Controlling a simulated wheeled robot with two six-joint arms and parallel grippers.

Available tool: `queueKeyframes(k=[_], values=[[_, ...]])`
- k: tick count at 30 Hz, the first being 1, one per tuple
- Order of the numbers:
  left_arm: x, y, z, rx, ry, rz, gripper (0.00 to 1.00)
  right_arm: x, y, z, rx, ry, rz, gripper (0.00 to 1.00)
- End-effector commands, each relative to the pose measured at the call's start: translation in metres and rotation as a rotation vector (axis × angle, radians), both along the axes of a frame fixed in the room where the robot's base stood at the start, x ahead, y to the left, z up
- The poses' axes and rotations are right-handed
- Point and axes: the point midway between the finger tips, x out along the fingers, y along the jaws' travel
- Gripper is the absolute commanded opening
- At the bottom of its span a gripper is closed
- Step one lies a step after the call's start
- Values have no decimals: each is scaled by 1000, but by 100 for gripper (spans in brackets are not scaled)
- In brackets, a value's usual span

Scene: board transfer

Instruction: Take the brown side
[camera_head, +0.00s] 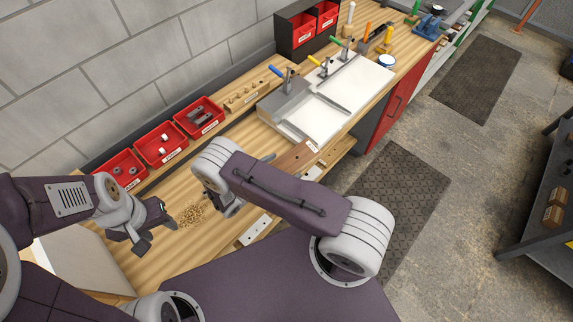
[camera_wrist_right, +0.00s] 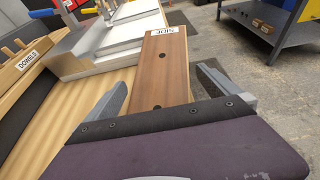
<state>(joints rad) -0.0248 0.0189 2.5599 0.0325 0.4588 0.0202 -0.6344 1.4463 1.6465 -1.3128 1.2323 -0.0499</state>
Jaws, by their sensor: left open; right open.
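The brown side (camera_wrist_right: 165,62) is a flat wooden board with dark holes and a label reading SIDE. It lies at the bench's front edge, beside the white and grey fixture; in the head view its far part (camera_head: 293,158) shows past my arm. My right gripper (camera_wrist_right: 162,88) is open, its two fingers on either side of the board's near part; I cannot tell if they touch it. In the head view my right arm mostly hides this gripper. My left gripper (camera_head: 158,226) is open and empty above the bench's near left part.
A white and grey fixture with clamps (camera_head: 335,95) stands beyond the board. Red bins (camera_head: 160,143) and a dowel rack (camera_head: 246,96) line the wall. Wood chips (camera_head: 190,215) lie between the arms. A pale panel (camera_head: 85,262) is at the left. Floor mats lie to the right.

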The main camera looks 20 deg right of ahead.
Motion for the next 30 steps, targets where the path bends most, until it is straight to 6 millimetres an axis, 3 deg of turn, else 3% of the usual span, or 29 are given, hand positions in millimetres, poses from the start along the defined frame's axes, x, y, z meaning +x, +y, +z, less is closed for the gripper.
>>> queueKeyframes(k=[2, 9, 10, 13, 14, 20, 21, 22, 30], values=[[0, 0, -1, 0, 0, 0, 48, 0, 0, 0, 0, 0, 0, 100], [0, 0, -1, 0, 0, 0, 48, 0, 0, 0, 0, 0, 0, 33], [0, 0, -1, 0, 0, 0, 48, 0, 0, 0, 0, 0, 0, 29], [0, 0, -1, 0, 0, 0, 48, 0, 0, 0, 0, 0, 0, 28], [0, 0, -1, 0, 0, 0, 48, 0, 0, 0, 0, 0, 0, 20], [0, 0, -1, 0, 0, 0, 48, 0, 1, 1, 1, 0, 0, 19], [0, 0, -1, 0, 0, 0, 48, 0, 1, 3, 1, 0, 0, 12], [0, 0, -2, 0, 0, 0, 48, 0, 1, 5, 1, 0, 0, 11], [0, 0, -12, 0, 0, 0, 48, 2, -5, 44, 0, -3, -4, 11]])
